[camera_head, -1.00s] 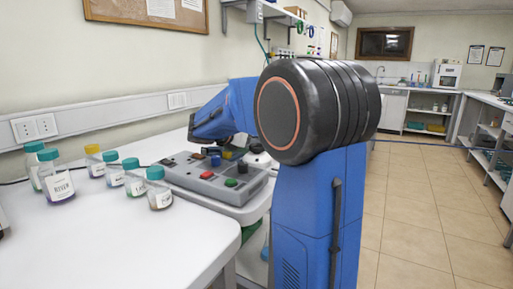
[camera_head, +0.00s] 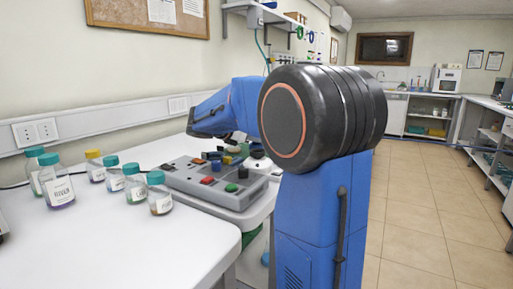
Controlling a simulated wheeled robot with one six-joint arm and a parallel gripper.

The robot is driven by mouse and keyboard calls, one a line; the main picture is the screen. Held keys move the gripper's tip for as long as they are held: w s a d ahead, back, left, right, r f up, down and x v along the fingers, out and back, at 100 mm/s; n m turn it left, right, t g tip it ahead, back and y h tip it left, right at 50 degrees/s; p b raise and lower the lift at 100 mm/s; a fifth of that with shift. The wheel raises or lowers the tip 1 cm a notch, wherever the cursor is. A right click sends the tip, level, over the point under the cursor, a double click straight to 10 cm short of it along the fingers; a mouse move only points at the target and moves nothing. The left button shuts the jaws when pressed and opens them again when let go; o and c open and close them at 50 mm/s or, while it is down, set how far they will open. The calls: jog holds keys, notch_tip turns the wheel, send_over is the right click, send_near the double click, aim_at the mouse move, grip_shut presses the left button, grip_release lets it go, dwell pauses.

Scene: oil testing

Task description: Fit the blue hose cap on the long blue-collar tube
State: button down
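A grey box (camera_head: 220,196) stands at the table's right end with several small coloured caps or knobs on top. I cannot tell whether either is the blue hose cap. I cannot make out a long blue-collar tube. My blue arm crosses the right middle of the view, and its forearm reaches left over the back of the box. Its dark far end is above the box's back left. My gripper's fingers cannot be made out.
Several labelled bottles with teal lids, such as this one (camera_head: 55,180), and one with a yellow lid (camera_head: 94,166) stand left of the box. The white table (camera_head: 120,250) is bare in front. Open tiled floor (camera_head: 420,210) lies to the right.

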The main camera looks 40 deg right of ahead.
notch_tip(320, 180, up, 7)
jog(key=shift+f, duration=0.2)
dwell(0.5)
